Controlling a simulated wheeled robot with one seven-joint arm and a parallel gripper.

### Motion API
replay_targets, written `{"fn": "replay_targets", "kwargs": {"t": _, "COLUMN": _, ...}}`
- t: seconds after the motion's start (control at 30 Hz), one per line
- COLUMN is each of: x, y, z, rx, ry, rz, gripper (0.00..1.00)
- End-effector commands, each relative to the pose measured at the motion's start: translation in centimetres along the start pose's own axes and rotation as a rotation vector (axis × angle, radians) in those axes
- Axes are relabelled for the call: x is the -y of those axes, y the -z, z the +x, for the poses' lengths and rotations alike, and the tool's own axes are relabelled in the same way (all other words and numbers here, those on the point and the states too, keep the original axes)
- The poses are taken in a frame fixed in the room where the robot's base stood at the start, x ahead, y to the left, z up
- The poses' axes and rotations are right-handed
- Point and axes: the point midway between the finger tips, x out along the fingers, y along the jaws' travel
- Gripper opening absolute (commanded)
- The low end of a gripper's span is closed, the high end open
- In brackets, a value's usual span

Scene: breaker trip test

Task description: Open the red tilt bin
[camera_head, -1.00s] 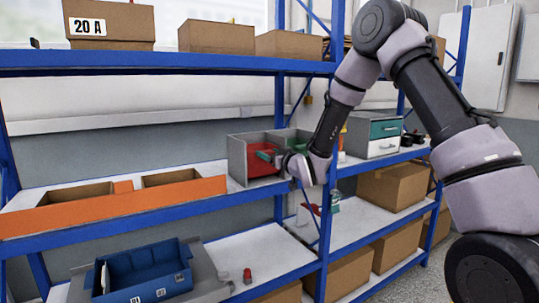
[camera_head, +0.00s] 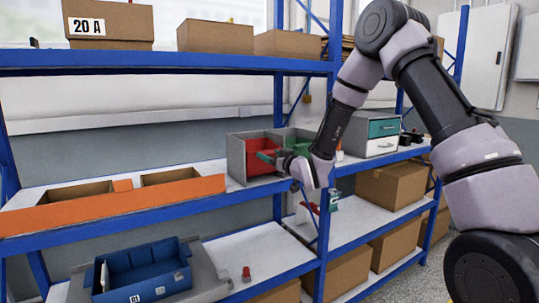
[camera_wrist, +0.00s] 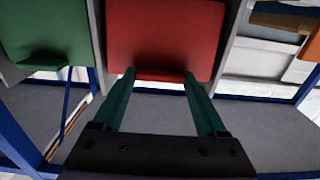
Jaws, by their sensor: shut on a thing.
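The red tilt bin (camera_head: 257,146) sits in a grey housing (camera_head: 236,160) on the middle shelf, with a green bin (camera_wrist: 48,32) beside it. In the wrist view the red bin's front (camera_wrist: 165,38) fills the top middle. My gripper (camera_wrist: 161,75) has its two green fingers at the lip along the red front's near edge, one towards each end, shut on it. In the head view my gripper (camera_head: 268,157) is in front of the red bin and hides part of it. The bin's exact tilt is hard to tell.
An orange-fronted tray (camera_head: 120,206) lies left on the same shelf. A teal and white drawer unit (camera_head: 381,148) stands to the right. A blue rack post (camera_head: 332,120) is close to my arm. A blue bin (camera_head: 150,270) and a small red item (camera_head: 246,273) are below.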

Motion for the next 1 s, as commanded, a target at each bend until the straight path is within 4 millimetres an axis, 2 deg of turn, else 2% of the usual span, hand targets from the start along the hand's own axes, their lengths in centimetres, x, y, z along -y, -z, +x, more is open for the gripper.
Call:
{"fn": "replay_targets", "kwargs": {"t": 0.03, "x": 0.0, "y": -0.8, "z": -0.5, "rx": 0.016, "ry": -0.001, "rz": 0.005, "gripper": 0.00}}
{"fn": "replay_targets", "kwargs": {"t": 0.4, "x": 0.0, "y": -2.1, "z": -1.9, "rx": 0.021, "ry": -0.001, "rz": 0.007, "gripper": 0.00}}
{"fn": "replay_targets", "kwargs": {"t": 1.0, "x": 0.1, "y": -3.1, "z": -2.8, "rx": 0.021, "ry": -0.001, "rz": 0.008, "gripper": 0.00}}
